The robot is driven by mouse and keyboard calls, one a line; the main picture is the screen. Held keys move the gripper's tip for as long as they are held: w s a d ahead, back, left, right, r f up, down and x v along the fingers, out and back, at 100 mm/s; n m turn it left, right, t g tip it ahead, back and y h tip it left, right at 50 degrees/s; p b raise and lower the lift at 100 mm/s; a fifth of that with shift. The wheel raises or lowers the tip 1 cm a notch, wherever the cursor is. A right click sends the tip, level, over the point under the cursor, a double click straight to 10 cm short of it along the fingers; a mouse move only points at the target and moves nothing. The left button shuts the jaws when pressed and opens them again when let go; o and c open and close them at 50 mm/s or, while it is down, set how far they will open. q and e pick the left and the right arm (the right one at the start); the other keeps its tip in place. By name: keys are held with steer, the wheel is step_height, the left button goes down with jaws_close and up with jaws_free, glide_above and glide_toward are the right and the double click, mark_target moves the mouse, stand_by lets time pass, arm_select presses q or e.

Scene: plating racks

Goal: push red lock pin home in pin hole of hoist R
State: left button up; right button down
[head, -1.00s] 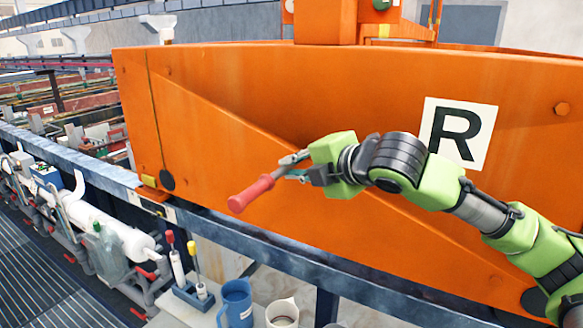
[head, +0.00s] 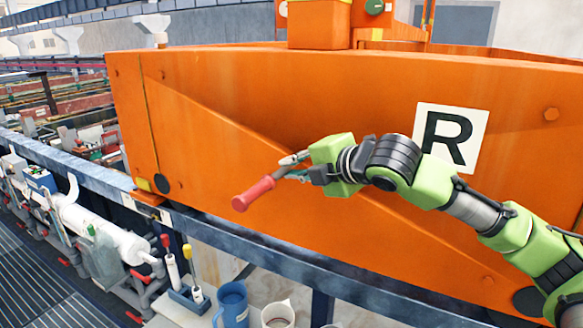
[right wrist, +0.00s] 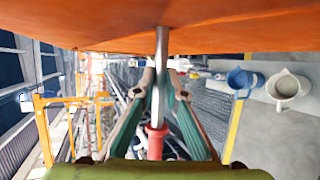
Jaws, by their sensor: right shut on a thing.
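The red lock pin has a red handle (head: 253,193) and a bare metal shaft (right wrist: 161,75). My right gripper (head: 292,168) is shut on the pin, in front of the orange side of hoist R (head: 230,90), left of its white "R" plate (head: 450,137). In the right wrist view, the shaft runs between the two fingers of my right gripper (right wrist: 162,92) up to the orange panel (right wrist: 100,33). The red handle (right wrist: 156,142) is on the near side. No pin hole shows, and I cannot tell whether the tip touches the panel. My left gripper is not in view.
A blue rail (head: 250,240) runs below the hoist. White piping (head: 100,232) lies at the left.

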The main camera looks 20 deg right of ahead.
steer(key=shift+w+d+r+p, duration=0.15)
steer(key=shift+w+d+p, duration=0.65)
steer(key=shift+d, duration=0.35)
steer(key=shift+r, duration=0.1)
steer(key=c, duration=2)
jaws_free()
steer(key=shift+s+d, duration=0.25)
steer(key=shift+s, duration=0.15)
steer(key=v, duration=1.1)
steer(key=shift+a, duration=0.15)
steer(key=shift+s+r, duration=0.1)
